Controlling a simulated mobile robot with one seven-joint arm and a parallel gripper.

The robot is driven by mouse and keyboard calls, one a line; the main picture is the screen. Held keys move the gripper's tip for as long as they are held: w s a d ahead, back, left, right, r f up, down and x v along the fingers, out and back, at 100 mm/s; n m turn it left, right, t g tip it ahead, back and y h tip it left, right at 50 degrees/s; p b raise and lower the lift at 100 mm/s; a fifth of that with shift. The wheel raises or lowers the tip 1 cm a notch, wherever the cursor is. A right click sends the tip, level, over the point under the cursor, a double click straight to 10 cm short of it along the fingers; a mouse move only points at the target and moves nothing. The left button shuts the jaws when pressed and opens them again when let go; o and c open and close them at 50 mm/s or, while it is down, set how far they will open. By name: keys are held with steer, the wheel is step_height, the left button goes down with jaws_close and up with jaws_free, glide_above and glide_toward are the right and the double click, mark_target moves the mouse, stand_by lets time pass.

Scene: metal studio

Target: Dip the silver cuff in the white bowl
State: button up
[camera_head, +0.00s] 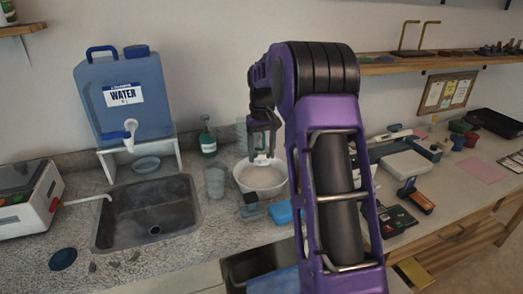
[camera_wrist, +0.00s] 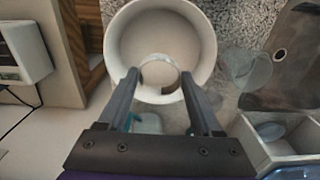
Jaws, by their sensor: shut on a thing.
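The white bowl (camera_head: 244,184) stands on the speckled counter right of the sink. In the wrist view the white bowl (camera_wrist: 208,42) is below and beyond the fingertips. My gripper (camera_head: 262,153) points down over the bowl. In the wrist view my gripper (camera_wrist: 160,78) has its fingers on either side of the silver cuff (camera_wrist: 160,59), a thin open ring, and is shut on it. The cuff overlaps the near part of the bowl in that view. Whether it touches the bowl or its contents, I cannot tell.
A clear glass (camera_head: 215,181) and a green bottle (camera_head: 208,142) stand left of the bowl. The sink (camera_head: 150,215) and a blue water container (camera_head: 126,100) are further left. A blue block (camera_head: 282,212) lies in front of the bowl. Tools crowd the right counter.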

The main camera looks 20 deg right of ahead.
steer(key=shift+f+b, duration=1.75)
steer(key=shift+f, duration=2.05)
steer(key=shift+r, duration=0.1)
